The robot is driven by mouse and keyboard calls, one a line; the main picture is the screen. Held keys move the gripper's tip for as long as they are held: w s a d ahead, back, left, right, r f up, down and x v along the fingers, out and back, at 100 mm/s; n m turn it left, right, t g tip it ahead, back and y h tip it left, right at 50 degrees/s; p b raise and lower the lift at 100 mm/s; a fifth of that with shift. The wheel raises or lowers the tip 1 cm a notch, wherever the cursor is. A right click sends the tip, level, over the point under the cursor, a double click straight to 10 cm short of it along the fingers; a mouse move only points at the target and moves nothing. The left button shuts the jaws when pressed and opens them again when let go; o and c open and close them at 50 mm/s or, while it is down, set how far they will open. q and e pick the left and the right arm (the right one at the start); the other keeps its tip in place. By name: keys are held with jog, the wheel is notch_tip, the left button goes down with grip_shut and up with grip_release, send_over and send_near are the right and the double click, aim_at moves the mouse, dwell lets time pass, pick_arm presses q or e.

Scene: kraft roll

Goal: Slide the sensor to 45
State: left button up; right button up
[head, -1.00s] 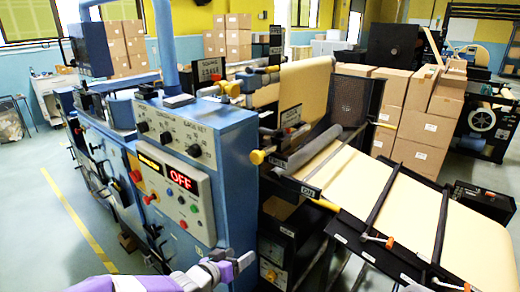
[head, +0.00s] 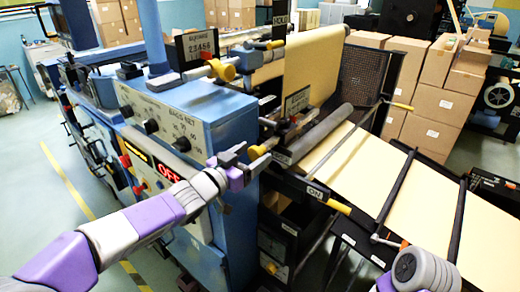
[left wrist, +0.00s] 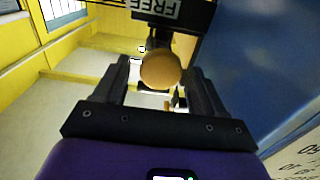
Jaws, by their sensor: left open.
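A round yellow knob (head: 258,152) sticks out from the machine's end, below the dark roller. In the left wrist view this knob (left wrist: 160,68) looks orange and sits between my two dark fingers. My left gripper (head: 241,157) is open, with its fingers close to the knob on either side. I cannot tell if they touch it. A black plate marked FREE (left wrist: 158,8) is at the top of the left wrist view. I cannot make out which part is the sensor, or a scale reading 45. My right gripper is out of view.
The blue control box (head: 200,110) with knobs stands just left of my left gripper. A kraft paper web (head: 330,160) slopes down to the right, with black bars (head: 398,190) across it. Cartons (head: 440,105) stand behind.

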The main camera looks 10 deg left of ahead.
pick_arm(q)
jog(key=shift+x, duration=1.8)
